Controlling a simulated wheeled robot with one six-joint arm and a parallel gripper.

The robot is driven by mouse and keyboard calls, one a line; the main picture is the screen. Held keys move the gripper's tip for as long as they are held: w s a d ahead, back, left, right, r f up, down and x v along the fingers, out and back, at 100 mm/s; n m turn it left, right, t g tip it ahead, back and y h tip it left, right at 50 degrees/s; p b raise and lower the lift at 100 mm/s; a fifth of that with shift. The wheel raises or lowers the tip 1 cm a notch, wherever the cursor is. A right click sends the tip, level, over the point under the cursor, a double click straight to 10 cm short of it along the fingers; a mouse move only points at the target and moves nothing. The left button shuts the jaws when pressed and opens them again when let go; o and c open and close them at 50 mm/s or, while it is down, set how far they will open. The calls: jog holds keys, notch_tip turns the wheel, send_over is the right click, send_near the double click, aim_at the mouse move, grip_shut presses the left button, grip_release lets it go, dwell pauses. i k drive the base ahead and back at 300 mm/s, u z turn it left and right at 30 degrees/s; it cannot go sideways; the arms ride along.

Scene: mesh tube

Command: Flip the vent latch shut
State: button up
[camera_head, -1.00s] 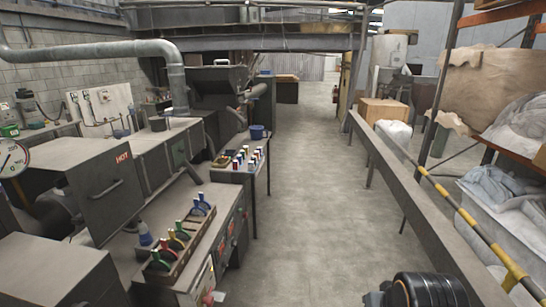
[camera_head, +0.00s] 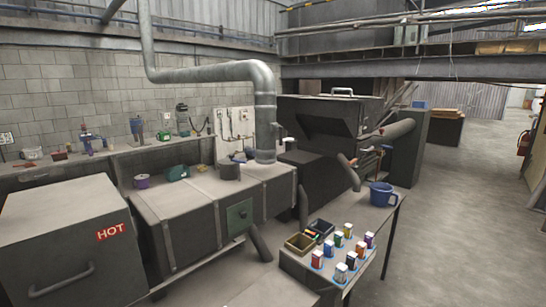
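I cannot make out a vent latch for certain. A small green plate (camera_head: 239,216) with a dark spot at its middle is on the front of the long grey metal housing (camera_head: 190,232); whether it bears the latch is too small to tell. A fat silver duct pipe (camera_head: 265,110) rises from the right end of that housing and bends left, then up along the wall. A dark hooded machine (camera_head: 325,125) with a handle on top stands right of the pipe. My gripper is not in view.
A grey box with a red HOT label (camera_head: 111,232) and a handle fills the lower left. Open floor (camera_head: 470,190) lies to the right.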

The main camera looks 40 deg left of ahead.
aim_at(239, 162)
jog(key=i, duration=1.3)
jog(key=u, duration=2.55)
jog(key=i, duration=1)
